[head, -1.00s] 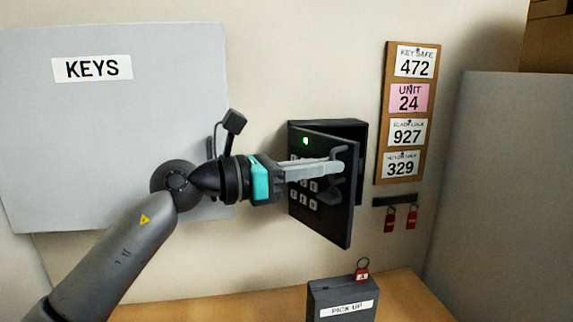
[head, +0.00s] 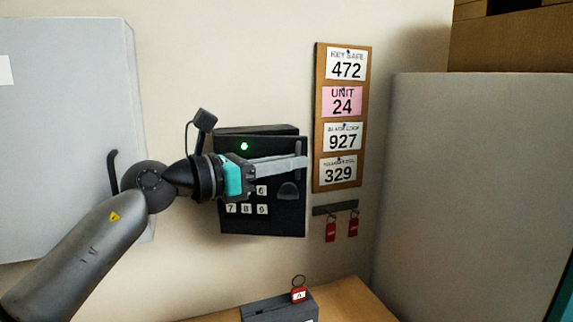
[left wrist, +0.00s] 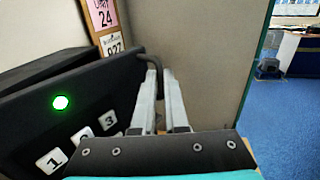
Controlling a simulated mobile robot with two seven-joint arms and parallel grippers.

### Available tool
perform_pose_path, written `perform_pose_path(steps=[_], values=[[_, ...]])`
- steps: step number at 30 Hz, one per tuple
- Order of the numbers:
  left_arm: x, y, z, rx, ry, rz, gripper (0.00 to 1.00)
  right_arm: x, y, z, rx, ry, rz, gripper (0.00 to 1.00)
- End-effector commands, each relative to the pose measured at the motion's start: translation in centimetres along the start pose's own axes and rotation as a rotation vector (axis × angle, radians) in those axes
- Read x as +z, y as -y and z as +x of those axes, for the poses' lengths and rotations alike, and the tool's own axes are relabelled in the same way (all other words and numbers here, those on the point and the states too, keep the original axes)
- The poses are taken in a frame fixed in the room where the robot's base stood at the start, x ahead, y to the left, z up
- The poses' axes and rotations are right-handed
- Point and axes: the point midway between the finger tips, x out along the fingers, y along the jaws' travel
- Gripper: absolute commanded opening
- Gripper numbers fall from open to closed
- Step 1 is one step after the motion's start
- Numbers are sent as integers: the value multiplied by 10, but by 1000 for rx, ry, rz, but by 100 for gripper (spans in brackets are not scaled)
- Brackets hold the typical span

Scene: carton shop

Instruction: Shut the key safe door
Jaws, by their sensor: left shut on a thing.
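The key safe (head: 255,130) is a dark box on the wall. Its black door (head: 270,220) carries a number keypad, a lit green light, a knob and an upright bar handle at its right edge. The door is hinged at the left and appears slightly ajar, its right edge a little past the box. My left gripper (head: 303,162) reaches across the door from the left, shut on the bar handle (left wrist: 153,65), which shows between the fingers in the left wrist view. The gripper covers part of the keypad. My right gripper is not in view.
A grey KEYS cabinet (head: 70,150) hangs at the left. A board of number cards (head: 319,110) and red key tags (head: 331,231) on a rack are right of the safe. A dark box (head: 280,309) with a red tag stands below. A grey panel (head: 470,190) is farther right.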

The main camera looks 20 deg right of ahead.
Motion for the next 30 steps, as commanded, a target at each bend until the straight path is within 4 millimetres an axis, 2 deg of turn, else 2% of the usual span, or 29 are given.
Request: perform_pose_path(steps=[1, 15, 16, 23, 30], values=[[-2, 12, 6, -31, -8, 3, 0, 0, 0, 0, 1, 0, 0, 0], [-2, 12, 6, -32, -8, 1, 0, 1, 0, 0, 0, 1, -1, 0], [-2, 12, 6, -32, -8, 1, 13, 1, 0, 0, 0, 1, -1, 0], [-2, 11, 6, -28, -7, 2, 39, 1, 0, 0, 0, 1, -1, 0], [-1, 8, 4, -20, -5, 2, 40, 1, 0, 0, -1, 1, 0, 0]])
